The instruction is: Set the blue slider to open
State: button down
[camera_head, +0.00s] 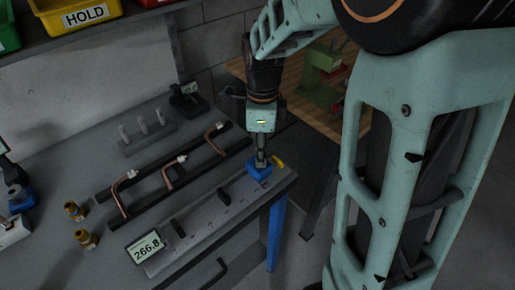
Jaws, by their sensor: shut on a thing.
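The blue slider (259,170) sits near the right end of a grey metal rail (205,222) at the table's front right edge. My gripper (261,160) points down from above and is shut on the top of the blue slider. Its fingertips are small in this view and partly merge with the slider. A display reading 266.8 (146,247) stands at the rail's left end. A small yellow piece (279,162) lies just right of the slider.
Bent copper tubes (167,177) rest across two dark bars behind the rail. Brass fittings (86,238) stand at the left. A peg rack (147,136) and a small dark device (188,98) are farther back. A wooden bench (300,95) stands behind right.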

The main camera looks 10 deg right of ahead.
jog(key=c, duration=1.7)
grip_release()
jog(key=shift+o, duration=0.2)
jog(key=shift+r, duration=0.15)
notch_tip(320, 180, up, 12)
